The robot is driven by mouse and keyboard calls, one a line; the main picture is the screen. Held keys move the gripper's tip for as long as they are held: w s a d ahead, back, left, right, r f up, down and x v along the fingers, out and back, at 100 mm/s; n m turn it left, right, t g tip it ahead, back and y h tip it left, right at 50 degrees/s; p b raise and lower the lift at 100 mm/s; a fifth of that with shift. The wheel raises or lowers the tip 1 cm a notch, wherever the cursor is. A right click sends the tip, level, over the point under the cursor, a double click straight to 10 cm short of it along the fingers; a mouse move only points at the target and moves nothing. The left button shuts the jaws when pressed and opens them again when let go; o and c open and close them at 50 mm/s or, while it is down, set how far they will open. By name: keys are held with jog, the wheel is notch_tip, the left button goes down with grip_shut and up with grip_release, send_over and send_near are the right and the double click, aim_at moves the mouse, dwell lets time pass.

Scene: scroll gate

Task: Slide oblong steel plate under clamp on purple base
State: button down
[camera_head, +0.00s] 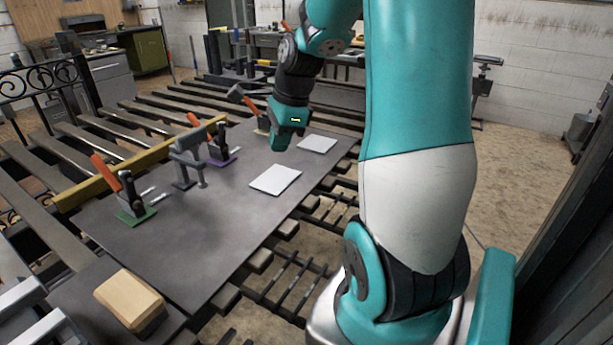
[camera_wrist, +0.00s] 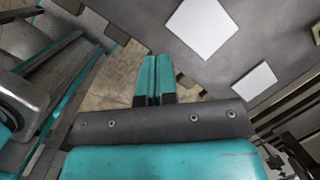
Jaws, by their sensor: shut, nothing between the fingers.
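Two flat pale plates lie on the dark steel table. The nearer plate (camera_head: 275,180) looks slightly longer than wide, and the farther plate (camera_head: 317,144) lies to its upper right. I cannot tell for sure which is the oblong one. In the wrist view, one plate (camera_wrist: 200,27) is at the top and another plate (camera_wrist: 254,80) at the right. The clamp on the purple base (camera_head: 222,158) stands near the table's back edge, with an orange handle. My gripper (camera_head: 279,147) is shut and empty, above the table and apart from the plates; its teal fingers (camera_wrist: 155,62) are together.
A clamp on a green base (camera_head: 135,212) and a grey clamp-like fixture (camera_head: 188,160) stand left of the purple base. Another clamp (camera_head: 247,104) is partly behind my gripper. A wooden block (camera_head: 130,296) sits at the near left. The table's middle is clear.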

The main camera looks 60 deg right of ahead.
aim_at(317, 182)
jog(key=s+d+f+m+h, duration=0.1)
jog(key=s+d+f+m, duration=0.1)
jog(key=d+m, duration=0.35)
jog(key=s+d+f+m, duration=0.2)
jog(key=s+d+m, duration=0.15)
jog(key=d, duration=0.35)
jog(key=shift+m, duration=0.5)
jog(key=x, duration=0.5)
jog(key=b+x, duration=0.1)
jog(key=x, duration=0.4)
jog(key=shift+w+a+f, duration=0.1)
jog(key=shift+w+f, duration=0.05)
jog(key=shift+w, duration=0.15)
jog(key=w, duration=0.2)
jog(key=shift+w+a+r, duration=0.1)
jog(key=shift+w+r, duration=0.2)
jog(key=shift+w, duration=0.65)
